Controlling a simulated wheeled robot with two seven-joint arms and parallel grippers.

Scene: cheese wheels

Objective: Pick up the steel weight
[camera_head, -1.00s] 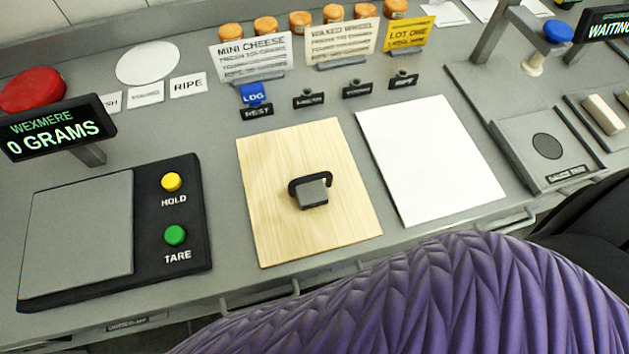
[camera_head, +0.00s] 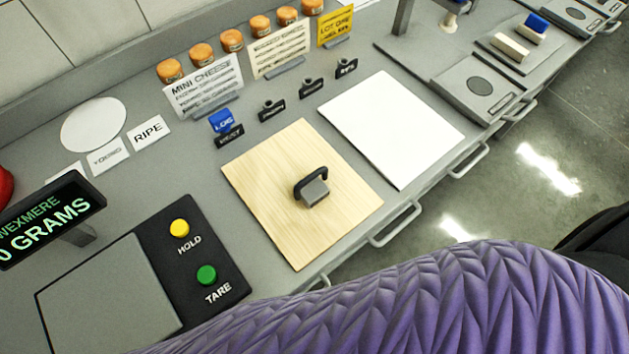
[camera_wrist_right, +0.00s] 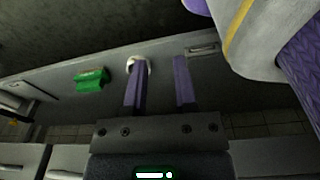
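The steel weight (camera_head: 315,192) is a small grey block with a black loop handle. It rests on the pale wooden board (camera_head: 270,170) in the middle of the counter in the head view. No gripper is near it in that view. My right gripper (camera_wrist_right: 159,62) shows in the right wrist view, with two purple fingers apart and nothing held between them. The weight is not visible in that view. My left gripper is not in view.
A scale (camera_head: 105,305) with yellow and green buttons stands left of the board, its display reading 0 grams. A white sheet (camera_head: 390,130) lies to the right. Sign cards and several small cheeses (camera_head: 232,41) line the back. My purple arm crosses the front.

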